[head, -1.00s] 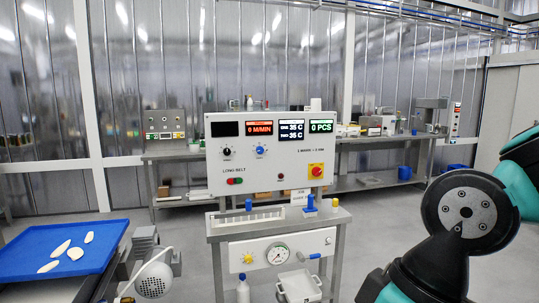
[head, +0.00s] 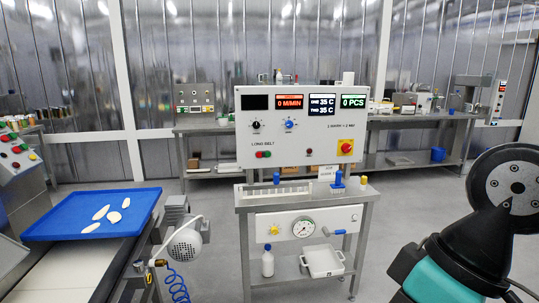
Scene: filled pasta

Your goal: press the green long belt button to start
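The white control panel (head: 300,135) stands upright on a steel stand in the middle of the head view. The belt speed display (head: 288,103) reads 0 M/MIN and the count display (head: 353,101) reads 0 PCS. My gripper is out of view; only black and teal links of my arm show at the right, well apart from the panel.
A red stop knob on a yellow plate (head: 345,147) sits at the panel's lower right. Blue-topped pieces (head: 338,179) stand on the shelf below. At left, a blue tray (head: 135,195) with several pale pieces lies above a conveyor (head: 60,268).

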